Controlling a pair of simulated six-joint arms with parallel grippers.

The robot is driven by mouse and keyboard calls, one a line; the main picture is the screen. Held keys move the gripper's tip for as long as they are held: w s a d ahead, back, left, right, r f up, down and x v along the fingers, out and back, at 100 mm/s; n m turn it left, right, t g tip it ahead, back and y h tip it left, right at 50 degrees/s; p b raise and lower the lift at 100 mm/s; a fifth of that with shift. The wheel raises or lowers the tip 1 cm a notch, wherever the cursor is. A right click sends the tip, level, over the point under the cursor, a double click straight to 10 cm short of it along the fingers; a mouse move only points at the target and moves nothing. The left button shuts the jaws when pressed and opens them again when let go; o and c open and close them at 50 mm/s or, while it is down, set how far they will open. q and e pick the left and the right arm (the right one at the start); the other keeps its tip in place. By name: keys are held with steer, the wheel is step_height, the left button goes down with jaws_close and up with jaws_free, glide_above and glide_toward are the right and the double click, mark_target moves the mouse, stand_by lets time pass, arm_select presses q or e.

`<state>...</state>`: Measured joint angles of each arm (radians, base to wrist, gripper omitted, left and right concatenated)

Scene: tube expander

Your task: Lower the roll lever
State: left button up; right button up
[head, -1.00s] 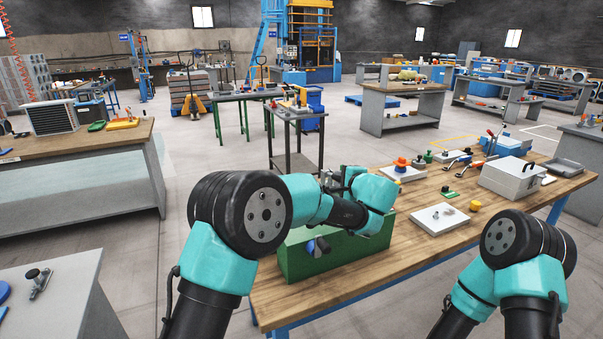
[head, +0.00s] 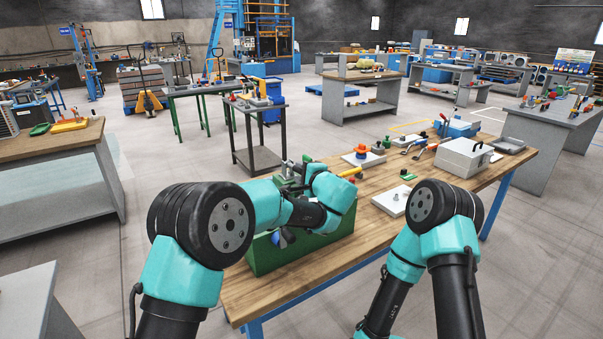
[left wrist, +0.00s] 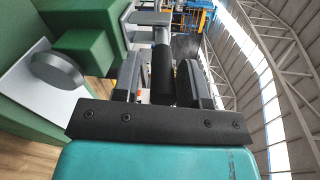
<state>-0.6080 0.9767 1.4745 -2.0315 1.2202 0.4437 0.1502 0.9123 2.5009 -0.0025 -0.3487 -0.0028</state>
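The green tube expander (head: 305,252) stands on the wooden workbench, with a dark knob bearing blue (head: 280,238) on its front. My left arm lies over it and hides most of its top. My left gripper (left wrist: 162,85) has its two grey fingers on either side of a black cylindrical grip (left wrist: 162,72) on a metal rod, which I take to be the roll lever. A narrow gap shows at the left finger, so the fingers look open around the grip. Green blocks and a round grey disc (left wrist: 57,73) are beside it. My right gripper is out of view.
On the workbench (head: 253,300), right of the expander, are a white plate (head: 392,201), a light grey box (head: 463,158) and small tools. My right arm bends in front of the bench's right part. A small dark table (head: 255,104) stands behind.

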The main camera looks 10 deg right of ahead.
arm_select(q)
steer(key=shift+o, duration=0.7)
steer(key=shift+s+d+r, duration=0.1)
steer(key=shift+s, duration=0.05)
steer(key=v, duration=1.1)
steer(key=shift+s, duration=0.3)
steer(key=shift+d, duration=0.15)
